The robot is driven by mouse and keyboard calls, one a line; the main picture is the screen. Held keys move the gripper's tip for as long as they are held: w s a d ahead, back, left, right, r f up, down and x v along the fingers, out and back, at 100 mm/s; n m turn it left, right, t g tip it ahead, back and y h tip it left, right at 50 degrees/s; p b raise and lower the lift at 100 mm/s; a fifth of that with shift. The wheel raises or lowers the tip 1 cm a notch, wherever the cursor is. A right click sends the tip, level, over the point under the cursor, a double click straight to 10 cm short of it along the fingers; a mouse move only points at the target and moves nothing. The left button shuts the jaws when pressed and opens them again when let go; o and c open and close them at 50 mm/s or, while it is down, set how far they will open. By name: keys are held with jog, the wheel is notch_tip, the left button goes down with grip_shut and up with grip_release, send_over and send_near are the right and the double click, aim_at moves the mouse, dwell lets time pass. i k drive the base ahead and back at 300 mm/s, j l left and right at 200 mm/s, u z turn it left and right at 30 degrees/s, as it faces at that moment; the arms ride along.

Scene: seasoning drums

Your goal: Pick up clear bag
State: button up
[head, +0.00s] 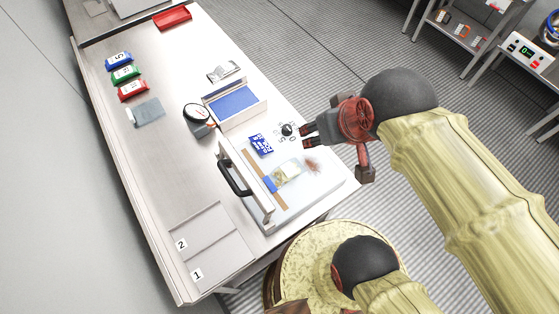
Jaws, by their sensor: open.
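A clear bag (287,174) with pale contents and a blue strip at its left end lies at the near right of the steel table. It rests on a whitish sheet or board beside a brown strip. A flat grey-blue bag or pouch (146,112) lies farther left; I cannot tell whether it is clear. My gripper (306,137) is open, with nothing seen between its fingers. It is above the table's right edge, beyond the clear bag in the picture and apart from it.
A raised panel with a black handle (234,178) stands left of the clear bag. A blue-lined tray (236,101), a round gauge (197,113), a blue packet (261,144) and a black knob (288,129) are nearby. Coloured packets (125,73) and a red tray (172,18) lie farther off.

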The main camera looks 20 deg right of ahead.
aim_at(283, 175)
jog(key=l+u, duration=0.8)
jog(key=k+l+u, duration=0.15)
jog(key=u, duration=0.25)
